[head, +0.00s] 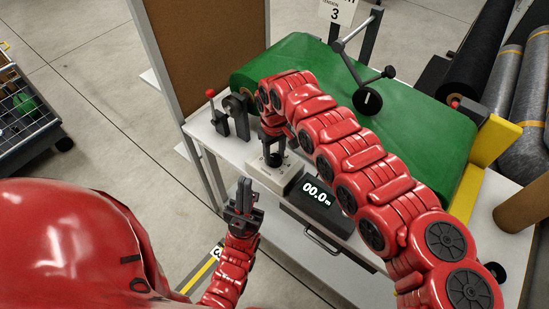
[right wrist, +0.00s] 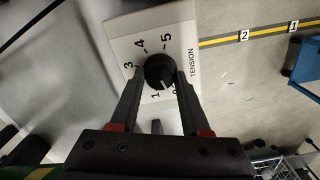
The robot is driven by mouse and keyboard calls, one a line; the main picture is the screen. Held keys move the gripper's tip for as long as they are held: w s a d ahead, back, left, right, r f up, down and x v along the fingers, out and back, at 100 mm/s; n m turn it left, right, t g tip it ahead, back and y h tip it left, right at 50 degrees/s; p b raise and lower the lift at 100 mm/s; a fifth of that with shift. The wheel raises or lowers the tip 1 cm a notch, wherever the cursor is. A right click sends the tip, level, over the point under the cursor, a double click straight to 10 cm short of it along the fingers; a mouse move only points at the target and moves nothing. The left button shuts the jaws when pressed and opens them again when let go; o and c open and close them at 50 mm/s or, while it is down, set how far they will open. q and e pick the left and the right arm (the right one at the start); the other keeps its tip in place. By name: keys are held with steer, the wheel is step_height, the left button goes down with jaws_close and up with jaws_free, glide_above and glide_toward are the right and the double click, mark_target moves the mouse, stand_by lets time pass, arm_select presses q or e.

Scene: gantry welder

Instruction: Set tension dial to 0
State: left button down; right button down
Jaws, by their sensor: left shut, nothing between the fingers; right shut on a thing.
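The tension dial (right wrist: 160,71) is a round black knob on a pale box (right wrist: 125,35) printed with TENSION and a ring of numerals. The 1, 3, 4 and 5 are readable; the finger hides part of the ring, and another numeral at the lower right is partly covered. A light mark on the knob's lower edge seems to point between the 1 and that numeral. My right gripper (right wrist: 160,85) is shut on the dial, one finger on each side. In the head view my right gripper (head: 272,150) reaches down onto the box (head: 262,176). My left gripper (head: 243,192) is shut and empty, in front of the bench.
A digital display (head: 317,193) reading 00.0 stands right of the box. A red-knobbed lever (head: 212,108) stands to the left. Open floor lies left of the bench.

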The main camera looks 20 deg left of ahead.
mark_target(275, 157)
steer(key=shift+n+b, duration=0.5)
steer(key=shift+n, duration=0.2)
steer(key=shift+c, duration=1.9)
jaws_free()
steer(key=shift+r, duration=0.35)
step_height(275, 157, up, 17)
steer(key=b, duration=0.3)
steer(key=shift+f, duration=0.15)
